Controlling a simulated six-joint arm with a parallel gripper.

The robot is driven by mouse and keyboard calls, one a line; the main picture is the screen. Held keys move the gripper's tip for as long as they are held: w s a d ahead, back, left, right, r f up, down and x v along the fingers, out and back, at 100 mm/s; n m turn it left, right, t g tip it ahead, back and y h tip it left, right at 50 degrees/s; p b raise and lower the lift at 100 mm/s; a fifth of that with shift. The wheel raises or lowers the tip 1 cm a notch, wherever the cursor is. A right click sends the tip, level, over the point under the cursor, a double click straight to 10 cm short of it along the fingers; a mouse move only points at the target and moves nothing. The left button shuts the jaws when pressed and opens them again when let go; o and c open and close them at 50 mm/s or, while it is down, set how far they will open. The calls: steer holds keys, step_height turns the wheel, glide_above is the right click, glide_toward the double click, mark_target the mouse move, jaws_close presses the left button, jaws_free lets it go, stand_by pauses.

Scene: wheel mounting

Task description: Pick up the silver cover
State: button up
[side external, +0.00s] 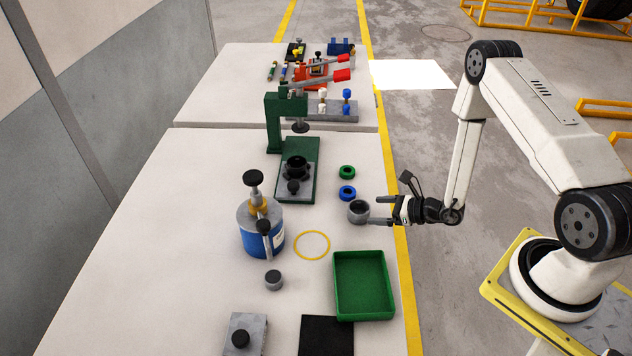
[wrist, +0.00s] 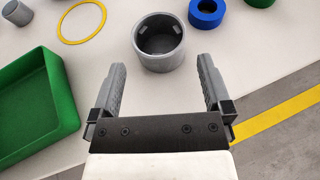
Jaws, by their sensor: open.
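The silver cover (side external: 358,212) looks like a round grey cup with an open, dark hollow top. It stands upright on the white table near the right edge, and in the wrist view (wrist: 160,60) it is at the top centre. My gripper (side external: 376,210) is open and empty, reaching in from the right. In the wrist view my two fingertips (wrist: 161,68) point toward the cover, one on each side of its near edge, with a visible gap on both sides. Whether the fingers are at the cover's height is hard to tell.
A blue ring (side external: 347,193) and a green ring (side external: 347,172) lie just behind the cover. A green tray (side external: 338,290) and a yellow ring (side external: 299,236) lie in front. A small grey cylinder (side external: 274,281), a blue canister (side external: 262,240) and a green press (side external: 272,125) stand farther left.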

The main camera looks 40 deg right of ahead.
mark_target(362, 210)
steer(key=shift+w+f, duration=0.1)
steer(key=shift+x, duration=2.45)
steer(key=shift+f, duration=0.1)
steer(key=c, duration=1.2)
steer(key=shift+o, duration=0.2)
